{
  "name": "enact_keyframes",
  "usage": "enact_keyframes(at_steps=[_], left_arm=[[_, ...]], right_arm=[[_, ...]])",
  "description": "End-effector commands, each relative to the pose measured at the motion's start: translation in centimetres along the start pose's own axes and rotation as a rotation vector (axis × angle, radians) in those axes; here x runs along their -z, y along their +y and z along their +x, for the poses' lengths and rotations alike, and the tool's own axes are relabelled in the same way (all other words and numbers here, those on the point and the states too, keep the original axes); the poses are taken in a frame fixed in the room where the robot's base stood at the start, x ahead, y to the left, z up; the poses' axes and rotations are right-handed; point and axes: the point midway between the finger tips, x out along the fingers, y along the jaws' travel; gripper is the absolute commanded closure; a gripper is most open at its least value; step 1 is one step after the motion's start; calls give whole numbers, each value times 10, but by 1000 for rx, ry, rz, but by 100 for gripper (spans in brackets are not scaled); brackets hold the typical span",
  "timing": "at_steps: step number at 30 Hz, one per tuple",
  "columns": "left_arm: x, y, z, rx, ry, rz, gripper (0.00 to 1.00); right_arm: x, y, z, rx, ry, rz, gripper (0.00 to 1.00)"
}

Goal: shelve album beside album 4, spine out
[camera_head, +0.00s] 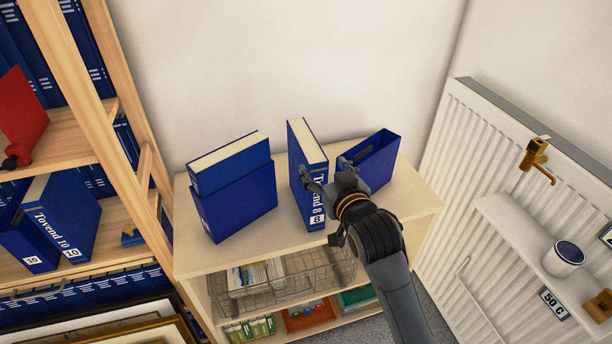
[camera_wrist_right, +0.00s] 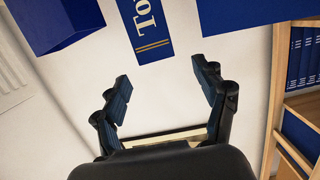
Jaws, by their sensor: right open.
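A blue album labelled "Tovend 8" (camera_head: 308,175) stands upright on top of the low cream cabinet (camera_head: 255,250), with its spine toward me. Its spine, lettered "To", also shows in the right wrist view (camera_wrist_right: 148,30). My right gripper (camera_head: 327,172) is open, close in front of this album. In the right wrist view its two fingers (camera_wrist_right: 163,78) are spread, with nothing between the tips. On the bookcase (camera_head: 75,75) at left, an album labelled "Tovend 10" (camera_head: 62,215) stands beside a blue case. I cannot make out an album numbered 4. My left gripper is not in view.
A blue case with an album in it (camera_head: 235,190) stands left of Tovend 8. A blue open-topped case (camera_head: 375,160) stands to its right. A wire basket (camera_head: 290,290) sits below. A white radiator (camera_head: 470,160) with a small shelf and mug (camera_head: 565,258) is at right.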

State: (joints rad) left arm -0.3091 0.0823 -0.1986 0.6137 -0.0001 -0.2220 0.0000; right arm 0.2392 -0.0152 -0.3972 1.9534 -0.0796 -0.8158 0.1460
Motion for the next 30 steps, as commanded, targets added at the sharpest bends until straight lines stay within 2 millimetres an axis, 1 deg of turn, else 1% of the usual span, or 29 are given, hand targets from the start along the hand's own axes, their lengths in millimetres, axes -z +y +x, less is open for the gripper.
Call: enact_keyframes(at_steps=[1,3,6,9,13,17,23,24,27,30], left_arm=[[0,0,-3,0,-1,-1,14],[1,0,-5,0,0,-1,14],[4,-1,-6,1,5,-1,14],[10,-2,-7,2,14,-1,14],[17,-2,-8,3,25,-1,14],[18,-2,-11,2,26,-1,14],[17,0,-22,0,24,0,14],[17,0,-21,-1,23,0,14],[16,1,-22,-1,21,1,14],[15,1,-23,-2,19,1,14]], right_arm=[[2,0,11,0,-1,0,28],[2,0,25,-1,-1,0,28],[2,0,43,-1,-1,1,28],[1,1,56,-1,-1,1,28],[0,1,64,-1,0,1,28],[2,1,71,-1,-1,0,28],[8,2,96,-1,-2,0,28],[6,2,101,-1,-2,0,28],[5,2,111,-2,-2,0,28],[4,2,116,-2,-2,0,28]])
